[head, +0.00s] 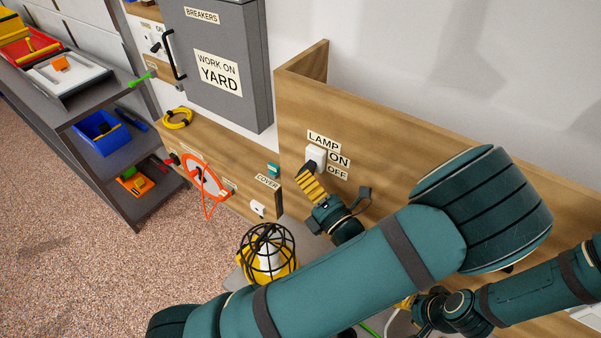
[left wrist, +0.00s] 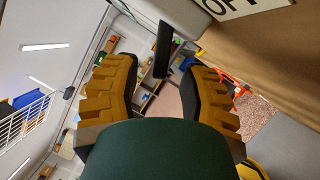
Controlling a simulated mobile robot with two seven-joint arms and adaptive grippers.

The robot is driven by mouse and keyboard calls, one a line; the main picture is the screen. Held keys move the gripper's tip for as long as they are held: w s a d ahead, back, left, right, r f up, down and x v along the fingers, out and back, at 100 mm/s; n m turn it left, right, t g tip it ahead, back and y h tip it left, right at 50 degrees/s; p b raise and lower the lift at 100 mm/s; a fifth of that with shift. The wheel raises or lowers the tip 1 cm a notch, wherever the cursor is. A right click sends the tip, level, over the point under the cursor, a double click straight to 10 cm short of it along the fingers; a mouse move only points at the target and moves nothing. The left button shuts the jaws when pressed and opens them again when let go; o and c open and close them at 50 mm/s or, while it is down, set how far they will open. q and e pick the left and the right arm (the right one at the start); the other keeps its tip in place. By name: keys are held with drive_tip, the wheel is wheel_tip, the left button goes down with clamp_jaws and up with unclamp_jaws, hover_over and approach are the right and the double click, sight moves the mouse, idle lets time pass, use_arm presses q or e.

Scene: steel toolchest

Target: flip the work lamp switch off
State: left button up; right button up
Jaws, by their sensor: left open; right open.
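The white lamp switch (head: 317,154) is on the wooden panel, beside the LAMP label (head: 323,140), ON label (head: 339,160) and OFF label (head: 337,173). My left gripper (head: 309,174) is at the switch's lower left, its yellow fingers pointing up to it. In the left wrist view the open fingers (left wrist: 158,76) stand either side of the black switch lever (left wrist: 163,48), with no clear contact. The lever's setting is unclear. The caged yellow work lamp (head: 267,252) stands below; I cannot tell whether it is lit. My right gripper (head: 407,303) is open at lower right, partly hidden behind my left arm.
A grey breaker box (head: 218,65) hangs to the left of the panel. A lower wooden board holds a yellow cable coil (head: 177,118), an orange cord loop (head: 205,188) and a COVER label (head: 267,181). A grey shelf with bins (head: 97,132) is farther left.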

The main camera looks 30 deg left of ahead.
use_arm(q)
drive_tip(key=v, duration=0.8)
drive_tip(key=shift+d, duration=0.3)
drive_tip(key=shift+s, duration=0.2)
